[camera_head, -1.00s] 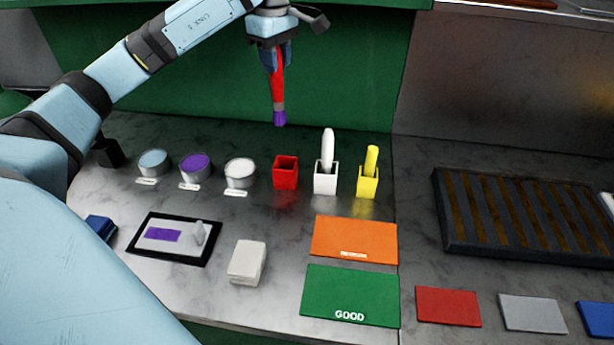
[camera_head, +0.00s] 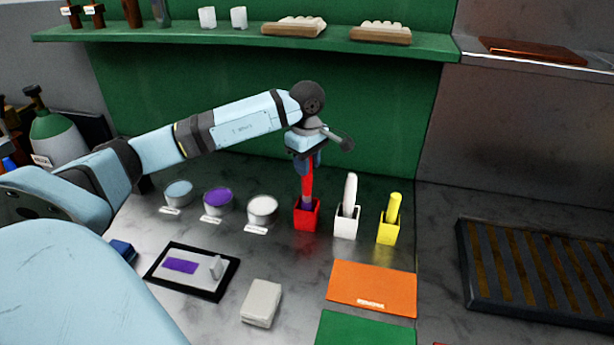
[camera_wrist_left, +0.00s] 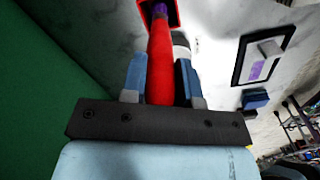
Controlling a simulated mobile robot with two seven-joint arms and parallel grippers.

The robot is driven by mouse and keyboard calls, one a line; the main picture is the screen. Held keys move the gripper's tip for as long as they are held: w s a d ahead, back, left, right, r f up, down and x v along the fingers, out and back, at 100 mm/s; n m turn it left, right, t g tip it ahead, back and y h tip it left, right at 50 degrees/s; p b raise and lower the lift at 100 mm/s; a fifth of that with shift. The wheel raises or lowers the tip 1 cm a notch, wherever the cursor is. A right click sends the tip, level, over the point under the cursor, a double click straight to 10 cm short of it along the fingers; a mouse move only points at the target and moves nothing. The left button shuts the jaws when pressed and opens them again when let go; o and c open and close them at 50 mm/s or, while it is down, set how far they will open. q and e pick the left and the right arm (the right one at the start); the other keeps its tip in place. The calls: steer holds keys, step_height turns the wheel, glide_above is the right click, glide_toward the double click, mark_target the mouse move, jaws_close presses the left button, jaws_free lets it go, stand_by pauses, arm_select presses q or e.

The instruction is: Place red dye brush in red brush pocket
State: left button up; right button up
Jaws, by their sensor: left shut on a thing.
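The red dye brush (camera_head: 307,178) stands upright with its purple bristle end down inside the top of the red brush pocket (camera_head: 307,217). My left gripper (camera_head: 307,160) is shut on the upper part of its handle, above the pocket. In the left wrist view the red brush (camera_wrist_left: 160,65) runs between the two blue-grey fingers (camera_wrist_left: 160,80), and its purple end is inside the red pocket (camera_wrist_left: 143,14). How deep the bristles sit is hidden by the pocket wall. My right gripper is not in view.
A white pocket with a white brush (camera_head: 347,222) and a yellow pocket with a yellow brush (camera_head: 388,232) stand to the right. Blue, purple and white dye cups (camera_head: 263,210) stand to the left. A green wall and shelf (camera_head: 240,42) are behind.

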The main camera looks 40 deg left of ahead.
arm_select(q)
step_height(320, 180, down, 4)
steer(key=shift+f, duration=0.3)
steer(key=o, duration=0.9)
steer(key=shift+o, duration=0.2)
step_height(320, 180, up, 12)
steer(key=shift+f+b, duration=0.2)
steer(key=shift+b, duration=0.3)
steer(key=shift+r, duration=0.4)
